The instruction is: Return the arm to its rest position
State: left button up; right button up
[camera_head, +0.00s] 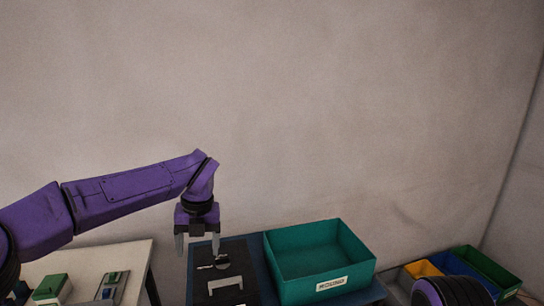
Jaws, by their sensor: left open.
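My left arm is purple and reaches in from the left. Its gripper (198,248) points down with its two grey fingers apart, with nothing seen between them. It hangs at the left edge of a black mat (237,256); the exact height above it is hard to tell. My right gripper is not in view.
A teal bin (321,287) with a white label stands right of the mat on a dark blue table. A pale table (90,262) at left holds small green and grey items. Yellow, blue and green bins (490,268) stand at far right. A plain wall is behind.

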pick_arm(q)
jog(key=s+a+f+m+t+y, duration=0.25)
jog(key=f+m, duration=0.25)
jog(key=f, duration=0.4)
jog(key=s+a+f+m+t+y, duration=0.1)
jog(key=s+a+f+m+y, duration=0.3)
jog(key=f, duration=0.5)
jog(key=s+a+f+m+t+y, duration=0.1)
jog(key=s+a+f+m, duration=0.15)
jog(key=f+m, duration=0.5)
jog(key=s+a+f+m+h, duration=0.15)
jog(key=s+f+m, duration=0.3)
jog(key=s, duration=0.45)
jog(key=s+a+f+m+g+h, duration=0.1)
jog(key=s+f+m+h, duration=0.1)
jog(key=s+f+m, duration=0.5)
jog(key=s+a+f+m+h, duration=0.15)
jog(key=s+m, duration=0.25)
jog(key=s, duration=0.7)
notch_tip(320, 180, down, 10)
jog(key=b, duration=1)
jog(key=shift+d, duration=0.2)
jog(key=shift+h, duration=0.25)
